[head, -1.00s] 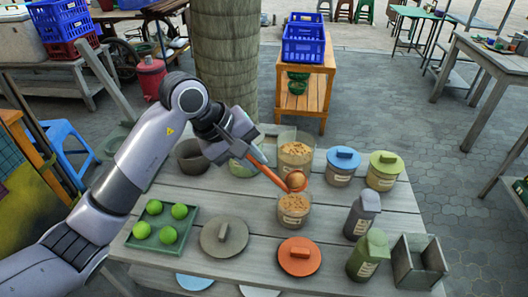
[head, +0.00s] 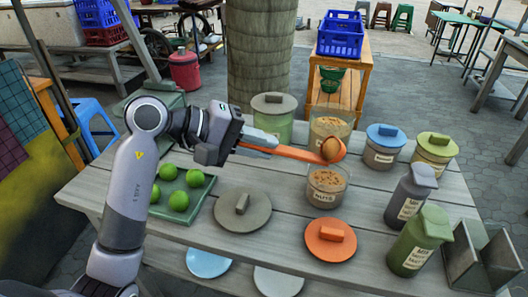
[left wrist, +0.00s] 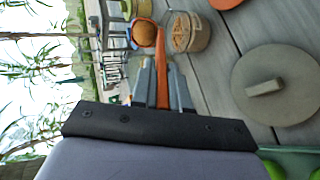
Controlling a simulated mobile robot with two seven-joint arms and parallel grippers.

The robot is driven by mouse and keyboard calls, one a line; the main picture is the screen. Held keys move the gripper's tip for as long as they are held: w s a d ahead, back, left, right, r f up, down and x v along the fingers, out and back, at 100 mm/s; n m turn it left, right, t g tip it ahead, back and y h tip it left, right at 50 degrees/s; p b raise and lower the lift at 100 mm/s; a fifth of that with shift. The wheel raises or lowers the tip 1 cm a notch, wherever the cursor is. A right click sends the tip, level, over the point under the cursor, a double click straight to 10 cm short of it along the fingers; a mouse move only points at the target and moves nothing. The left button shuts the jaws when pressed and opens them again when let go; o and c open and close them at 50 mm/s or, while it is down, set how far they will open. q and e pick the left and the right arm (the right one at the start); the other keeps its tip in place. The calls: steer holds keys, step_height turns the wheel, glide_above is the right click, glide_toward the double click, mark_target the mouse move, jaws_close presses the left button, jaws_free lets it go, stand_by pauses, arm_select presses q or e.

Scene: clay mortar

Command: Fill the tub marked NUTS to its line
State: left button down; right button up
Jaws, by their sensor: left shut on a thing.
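My left gripper (head: 262,137) is shut on the handle of an orange scoop (head: 285,152). The scoop is nearly level, its bowl just above the back rim of a clear tub (head: 326,189) whose label appears to read NUTS. Something brown and rounded (head: 331,149) shows at the bowl; I cannot tell whether it is a load or the bowl's inside. The tub holds tan, crumbly nuts; its fill line is too small to make out. A larger clear container (head: 346,128) of similar contents stands behind it. The left wrist view also shows the scoop (left wrist: 163,62) and tub (left wrist: 192,32). My right gripper is not in view.
An orange lid (head: 322,246) and a grey lid (head: 258,221) lie in front. A green tray (head: 207,192) of green balls is at left. A blue-lidded jar (head: 379,158), a green-lidded jar (head: 433,155) and two bottles (head: 419,238) stand at right.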

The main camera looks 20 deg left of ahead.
arm_select(q)
steer(key=f+b, duration=0.1)
steer(key=b, duration=0.2)
steer(key=f+t+h+b, duration=0.1)
steer(key=b, duration=0.2)
steer(key=f+h+b, duration=0.1)
steer(key=b, duration=0.2)
steer(key=shift+s+a+f+t, duration=0.15)
steer(key=shift+a+f+t, duration=0.2)
steer(key=shift+t, duration=0.05)
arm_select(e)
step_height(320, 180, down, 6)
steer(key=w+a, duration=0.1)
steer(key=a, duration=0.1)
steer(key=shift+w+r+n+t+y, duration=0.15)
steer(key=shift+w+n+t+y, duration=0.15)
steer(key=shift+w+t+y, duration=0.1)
arm_select(q)
steer(key=shift+s, duration=0.1)
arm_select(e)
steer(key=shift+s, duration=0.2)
